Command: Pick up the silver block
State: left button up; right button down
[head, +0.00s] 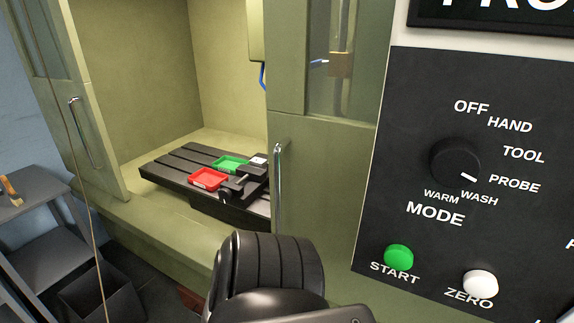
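A small pale, silver-white piece (258,161) shows beside the black vise (243,183) on the slotted table inside the machine. It is too small to tell for certain that it is the silver block. No other silver block can be made out. Neither gripper shows in the head view. A black rounded arm link of mine fills the bottom middle of the picture, in front of the machine.
A red tray (208,179) and a green tray (231,164) sit on the black slotted table (172,165). Machine doors with handles stand at both sides of the opening. A control panel (400,180) is at right. A grey cart (36,190) stands far left, holding a brownish item (10,190).

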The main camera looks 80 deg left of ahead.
aim_at(260, 163)
jog(key=z, duration=1.35)
jog(key=k, duration=1.2)
jog(key=u, duration=2.5)
